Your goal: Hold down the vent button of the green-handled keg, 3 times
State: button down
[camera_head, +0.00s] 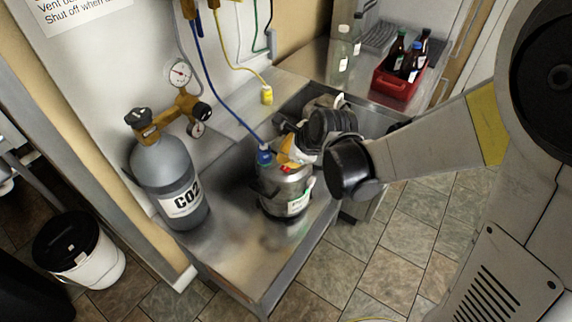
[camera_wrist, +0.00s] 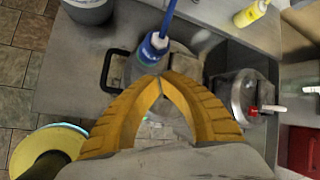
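A silver keg (camera_head: 285,190) with a partly green label stands on the steel bench, with a blue connector (camera_head: 265,154) and blue hose on its top. My gripper (camera_head: 292,152) is over the top of this keg and hides part of it. In the wrist view, the yellow fingers of my gripper (camera_wrist: 160,82) meet at their tips, just beside the blue connector (camera_wrist: 152,47), with nothing seen between them. A black handle (camera_wrist: 108,70) shows at the keg's left there. The vent button and any green handle cannot be made out. Contact cannot be told.
A second keg (camera_wrist: 247,92) with a red-handled part stands to the right in the wrist view. A grey CO2 cylinder (camera_head: 168,180) with gauges stands at the left. A yellow connector (camera_head: 267,95) hangs behind. A red crate (camera_head: 396,88) of bottles is at the back right.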

jog(key=shift+r+p, duration=1.5)
jog(key=shift+r, duration=0.7)
